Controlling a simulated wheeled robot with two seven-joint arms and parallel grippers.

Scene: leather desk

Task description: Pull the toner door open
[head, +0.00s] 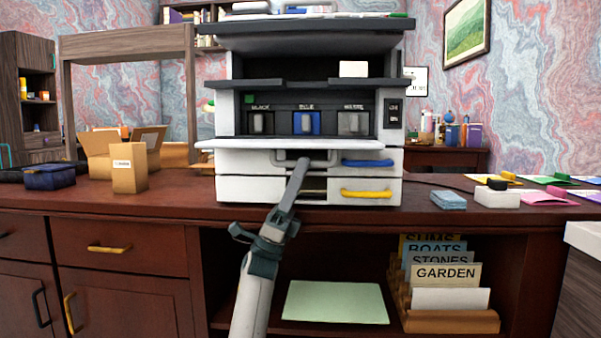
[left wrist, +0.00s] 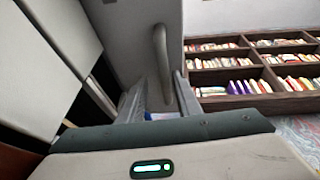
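The printer's toner door (head: 215,145) is a white flap folded down, seen nearly edge-on in the head view. Its grey bar handle (head: 328,160) is below the flap's front edge. The handle also shows in the left wrist view (left wrist: 161,55), on the grey door panel (left wrist: 128,35). My left gripper (head: 302,164) reaches up to the handle. In the left wrist view its fingers (left wrist: 162,95) stand apart, with the handle's lower end between them; contact is unclear. Behind the door, the bay shows black, blue and grey toner units (head: 307,122). My right gripper is not in view.
Below the door are drawers with a blue handle (head: 368,163) and a yellow handle (head: 366,194). Cardboard boxes (head: 129,168) stand left on the desk (head: 180,207). A light-blue pad (head: 448,200) and coloured folders lie right. Desk space directly beside the printer is mostly clear.

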